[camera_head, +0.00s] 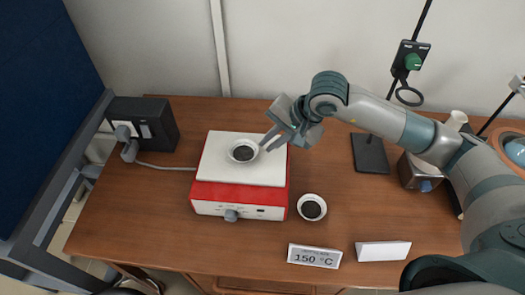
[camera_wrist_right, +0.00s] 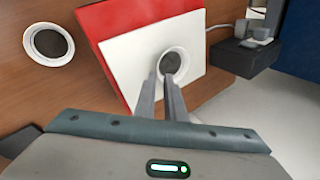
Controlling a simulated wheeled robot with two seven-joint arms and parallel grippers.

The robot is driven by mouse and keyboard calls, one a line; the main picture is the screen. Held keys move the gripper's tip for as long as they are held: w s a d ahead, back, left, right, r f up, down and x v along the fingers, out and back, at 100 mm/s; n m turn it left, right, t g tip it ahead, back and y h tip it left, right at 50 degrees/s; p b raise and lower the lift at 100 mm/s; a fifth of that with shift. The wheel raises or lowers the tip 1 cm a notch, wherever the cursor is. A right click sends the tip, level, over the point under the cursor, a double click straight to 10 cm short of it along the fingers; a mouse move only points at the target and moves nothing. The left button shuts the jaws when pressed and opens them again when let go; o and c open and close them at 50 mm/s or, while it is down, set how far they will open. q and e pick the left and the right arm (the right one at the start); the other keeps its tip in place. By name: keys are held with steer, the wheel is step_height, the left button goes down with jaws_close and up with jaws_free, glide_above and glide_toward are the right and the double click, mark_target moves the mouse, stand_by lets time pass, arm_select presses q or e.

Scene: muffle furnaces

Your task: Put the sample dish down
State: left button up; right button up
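A white sample dish (camera_head: 243,151) with dark contents is at the white top of the red hot plate (camera_head: 240,170). It also shows in the right wrist view (camera_wrist_right: 171,64). My right gripper (camera_head: 267,143) reaches in from the right and is shut on the dish's rim, with one fingertip on the inner side and one outside. The dish looks level; I cannot tell whether it touches the plate or is just above it. A second, similar dish (camera_head: 312,207) stands on the table right of the hot plate. My left gripper is not in view.
A sign reading 150 °C (camera_head: 314,256) and a blank white card (camera_head: 383,250) stand at the table's front. A black box (camera_head: 145,122) with a plug is at the back left. A stand with a dark base (camera_head: 370,153) is at the back right.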

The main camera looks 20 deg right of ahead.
steer(key=shift+b+v, duration=0.4)
steer(key=shift+v, duration=1.6)
stand_by(0.7)
